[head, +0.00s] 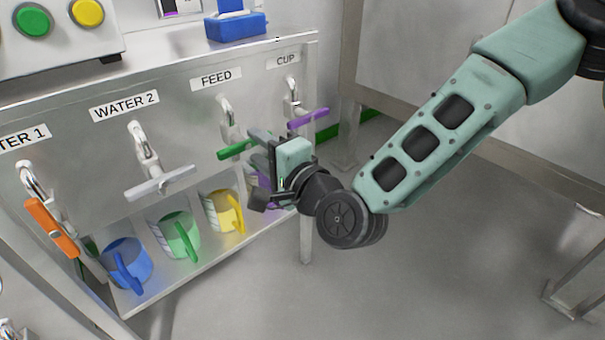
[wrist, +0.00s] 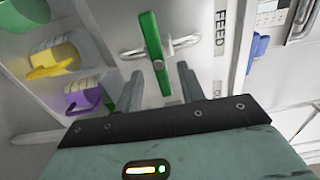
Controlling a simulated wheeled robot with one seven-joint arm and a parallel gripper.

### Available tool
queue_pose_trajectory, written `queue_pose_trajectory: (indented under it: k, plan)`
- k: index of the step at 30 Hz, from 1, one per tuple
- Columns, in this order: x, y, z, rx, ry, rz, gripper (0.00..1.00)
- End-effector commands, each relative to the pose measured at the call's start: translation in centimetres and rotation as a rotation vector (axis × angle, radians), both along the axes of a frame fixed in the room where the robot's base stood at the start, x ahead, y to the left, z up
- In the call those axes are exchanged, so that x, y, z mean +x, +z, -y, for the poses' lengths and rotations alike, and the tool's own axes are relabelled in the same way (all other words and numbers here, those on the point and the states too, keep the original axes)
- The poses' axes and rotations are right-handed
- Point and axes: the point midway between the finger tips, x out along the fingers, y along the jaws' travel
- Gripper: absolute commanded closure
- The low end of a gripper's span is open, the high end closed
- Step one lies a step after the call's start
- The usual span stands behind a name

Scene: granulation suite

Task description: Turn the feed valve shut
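The feed valve is a metal tap with a green bar handle (head: 236,149), below the FEED label (head: 216,79). The handle runs crosswise, its right end partly hidden by my gripper. My gripper (head: 258,163) is in front of the panel, at the right of this handle. In the wrist view the green handle (wrist: 153,50) crosses the metal tap, and my gripper (wrist: 159,75) is open. Its two fingers point toward the valve, with the handle's near end seen between them. A gap shows on each side; I cannot tell how deep the handle sits.
The purple CUP handle (head: 308,119) is close on the right, the grey WATER 2 handle (head: 160,183) on the left, and the orange handle (head: 51,228) further left. Blue (head: 127,264), green (head: 180,237) and yellow (head: 225,211) jugs stand below. Open floor lies at right.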

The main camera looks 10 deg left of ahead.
Motion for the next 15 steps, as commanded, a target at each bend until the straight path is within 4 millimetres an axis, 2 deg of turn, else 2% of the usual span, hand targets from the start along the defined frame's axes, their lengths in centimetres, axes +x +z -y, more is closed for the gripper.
queue_pose_trajectory:
  k: [12, 15]
  plan:
    - [-6.6, 0.1, 7.6, -0.002, 0.003, -0.004, 0.61]
    - [-7.6, 0.6, 8.9, 0.0, 0.0, -0.006, 0.61]
